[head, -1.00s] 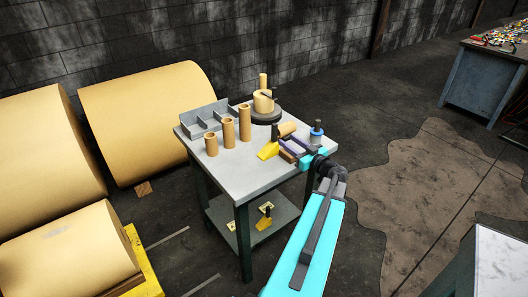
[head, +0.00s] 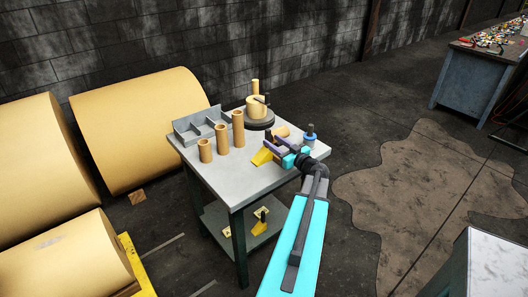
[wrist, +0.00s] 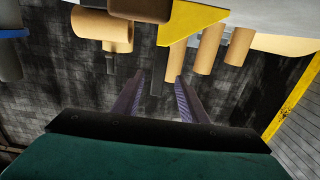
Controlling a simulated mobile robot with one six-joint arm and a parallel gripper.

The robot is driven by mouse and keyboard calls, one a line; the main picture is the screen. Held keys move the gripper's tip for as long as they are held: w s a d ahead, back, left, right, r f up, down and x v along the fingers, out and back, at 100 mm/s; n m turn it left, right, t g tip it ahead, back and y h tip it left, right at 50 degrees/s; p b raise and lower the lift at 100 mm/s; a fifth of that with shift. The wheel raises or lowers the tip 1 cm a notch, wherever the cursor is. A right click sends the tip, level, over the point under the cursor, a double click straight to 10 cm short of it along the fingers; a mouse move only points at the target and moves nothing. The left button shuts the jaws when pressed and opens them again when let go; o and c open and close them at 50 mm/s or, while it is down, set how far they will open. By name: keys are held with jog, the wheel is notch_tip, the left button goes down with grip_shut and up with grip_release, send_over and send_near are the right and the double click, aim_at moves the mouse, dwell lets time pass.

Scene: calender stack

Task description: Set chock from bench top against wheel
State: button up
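The yellow chock (head: 262,157) lies on the grey bench top (head: 262,178), near its front right part; in the wrist view its yellow face (wrist: 190,20) shows at the top. My gripper (head: 271,146) is low over the bench, right beside the chock in the head view. In the wrist view its two purple fingers (wrist: 157,78) are apart with nothing clearly gripped between them. A dark upright piece, perhaps the chock's handle, shows near the fingertips. I cannot make out a wheel in either view.
A blue-collared object (head: 310,136) stands right of my gripper. Another yellow chock (head: 259,228) is on the lower shelf.

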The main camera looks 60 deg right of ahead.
aim_at(270, 138)
jog(key=shift+p+x, duration=0.3)
jog(key=shift+x, duration=1.4)
jog(key=shift+w, duration=0.1)
jog(key=shift+w+d+r+p, duration=0.1)
jog(key=shift+w+d+p, duration=0.15)
jog(key=shift+w+p, duration=0.15)
jog(key=shift+p+x, duration=0.85)
jog(key=shift+x, duration=1.25)
jog(key=shift+c, duration=0.4)
jog(key=shift+s, duration=0.1)
grip_shut()
